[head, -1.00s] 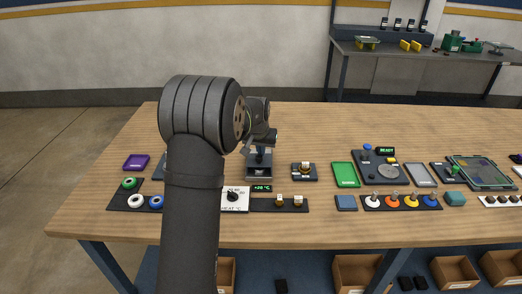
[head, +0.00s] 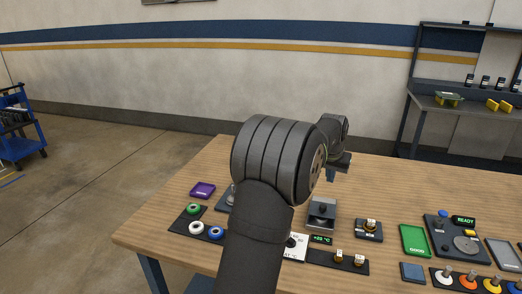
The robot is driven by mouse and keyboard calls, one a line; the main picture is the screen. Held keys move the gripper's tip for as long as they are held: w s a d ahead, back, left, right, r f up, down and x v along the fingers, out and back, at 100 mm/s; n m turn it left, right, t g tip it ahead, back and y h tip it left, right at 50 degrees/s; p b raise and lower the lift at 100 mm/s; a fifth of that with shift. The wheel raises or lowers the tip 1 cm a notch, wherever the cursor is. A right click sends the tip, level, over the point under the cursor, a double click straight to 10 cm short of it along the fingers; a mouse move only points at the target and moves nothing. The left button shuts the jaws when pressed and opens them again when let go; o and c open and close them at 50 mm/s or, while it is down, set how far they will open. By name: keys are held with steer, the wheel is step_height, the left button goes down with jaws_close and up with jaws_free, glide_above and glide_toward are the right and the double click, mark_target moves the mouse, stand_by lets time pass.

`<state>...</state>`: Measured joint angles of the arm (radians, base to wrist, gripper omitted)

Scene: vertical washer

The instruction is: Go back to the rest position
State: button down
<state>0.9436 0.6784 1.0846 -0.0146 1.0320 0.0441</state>
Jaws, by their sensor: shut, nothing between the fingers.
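My gripper (head: 331,175) is at the end of my dark arm, above the wooden table (head: 186,238). It is shut and holds nothing that I can see. It is small here and partly hidden behind the wrist. A grey block-shaped fixture with a dark top (head: 321,213) stands on the table below it in the picture, apart from it. My forearm hides part of the table's near left area.
Left of my arm are a purple tray (head: 202,190) and a rack with green, white and blue rings (head: 194,209). To the right are a small dark stand (head: 369,229), a green tray (head: 414,240) and a device reading READY (head: 449,241). The table's far side is clear.

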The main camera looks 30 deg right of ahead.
steer(key=x, duration=0.9)
steer(key=shift+f, duration=0.25)
steer(key=shift+s+a+f, duration=0.25)
steer(key=shift+s+a, duration=0.25)
steer(key=shift+a, duration=0.3)
steer(key=shift+s+a+f, duration=0.1)
steer(key=shift+s+a, duration=0.35)
steer(key=shift+a, duration=0.2)
steer(key=shift+w+d, duration=0.35)
steer(key=shift+d, duration=0.15)
steer(key=shift+w+d+r, duration=0.25)
steer(key=shift+w+d, duration=0.35)
steer(key=shift+d, duration=0.35)
steer(key=v, duration=0.6)
steer(key=shift+r, duration=0.2)
